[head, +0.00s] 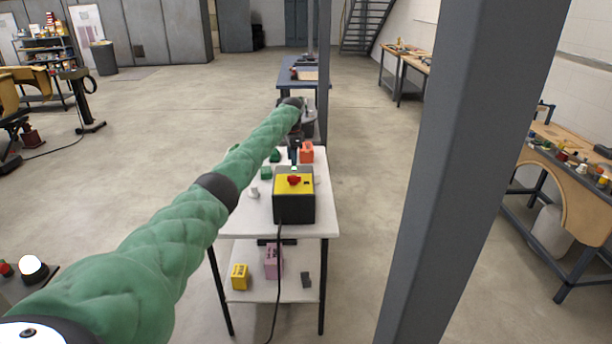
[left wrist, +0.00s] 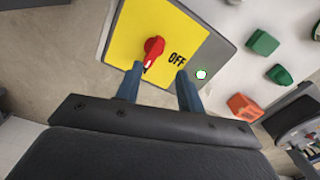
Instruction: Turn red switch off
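The red switch (head: 294,180) is a rotary knob on the yellow top of a dark box (head: 294,210) standing on a white table. In the left wrist view the red switch (left wrist: 153,48) has a white mark pointing down to a partly hidden label ending in "N". A black "OFF" label is to its right. My left gripper (left wrist: 158,88) is open, its two blue fingers apart with nothing between them. The knob is just beyond the fingertips. In the head view my green left arm reaches over the table and its gripper is mostly hidden. My right gripper is not in view.
Green, white and orange pieces, such as the orange block (head: 306,152), lie behind the box on the white table (head: 318,222). A black cable hangs from the box front. The lower shelf holds yellow and pink blocks. A grey post (head: 455,170) stands to the right.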

